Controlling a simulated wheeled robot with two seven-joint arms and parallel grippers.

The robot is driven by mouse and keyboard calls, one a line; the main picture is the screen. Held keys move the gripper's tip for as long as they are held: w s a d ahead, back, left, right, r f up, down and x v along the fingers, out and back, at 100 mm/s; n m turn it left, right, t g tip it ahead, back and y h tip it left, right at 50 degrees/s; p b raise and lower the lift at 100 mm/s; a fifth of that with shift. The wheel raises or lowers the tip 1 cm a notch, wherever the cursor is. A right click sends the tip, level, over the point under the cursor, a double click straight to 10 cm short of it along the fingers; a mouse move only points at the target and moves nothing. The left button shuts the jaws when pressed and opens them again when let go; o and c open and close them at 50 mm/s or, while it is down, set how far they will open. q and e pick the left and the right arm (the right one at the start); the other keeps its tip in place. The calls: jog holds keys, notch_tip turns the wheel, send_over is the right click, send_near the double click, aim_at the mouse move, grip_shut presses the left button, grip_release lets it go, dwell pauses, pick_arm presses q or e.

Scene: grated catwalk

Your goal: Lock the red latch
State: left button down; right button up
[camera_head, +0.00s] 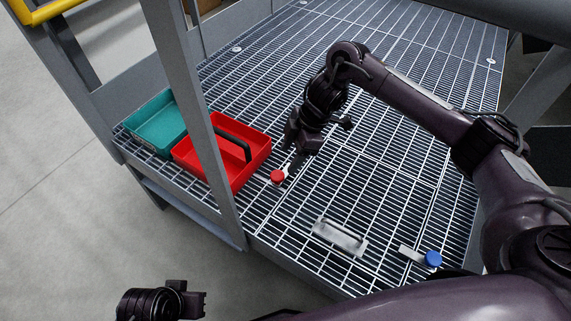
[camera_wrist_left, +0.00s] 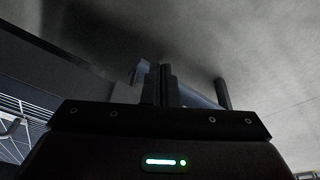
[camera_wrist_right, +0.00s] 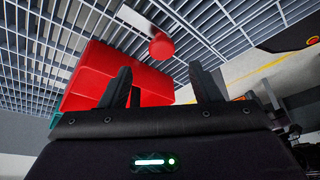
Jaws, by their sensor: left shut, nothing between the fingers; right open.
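The red latch (camera_head: 278,177) has a round red knob on a pale metal bar and sits on the grating beside the red tray. In the right wrist view its red knob (camera_wrist_right: 161,46) shows above and between the fingers, apart from them. My right gripper (camera_head: 293,160) is open and empty, close above and behind the latch; it also shows in the right wrist view (camera_wrist_right: 162,88). My left gripper (camera_head: 203,300) is low at the bottom left, outside the catwalk. Its fingers are shut with nothing between them in the left wrist view (camera_wrist_left: 160,84).
A red tray (camera_head: 258,160) with a black handle and a teal tray (camera_head: 146,119) stand at the left edge. A metal handle (camera_head: 340,238) and a blue-knobbed latch (camera_head: 432,258) lie nearer me. A grey post (camera_head: 196,110) rises before the trays. The far grating is clear.

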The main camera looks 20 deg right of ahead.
aim_at(278, 175)
jog(key=b+x, duration=0.1)
jog(key=x, duration=0.5)
jog(key=shift+s+a+f+b, duration=0.15)
jog(key=shift+a+f+b, duration=0.1)
jog(key=shift+b, duration=0.15)
pick_arm(q)
jog(key=shift+w+d+f+m+t+h, duration=0.15)
jog(key=shift+w+d+f+t+h, duration=0.1)
jog(key=shift+d+t, duration=0.25)
jog(key=shift+w+d+f+m+t+h, duration=0.1)
jog(key=shift+w+d+m+t+h, duration=0.15)
jog(key=shift+d, duration=0.35)
pick_arm(e)
jog(key=shift+a+f, duration=0.1)
jog(key=shift+f, duration=0.25)
jog(key=shift+c, duration=0.4)
grip_shut()
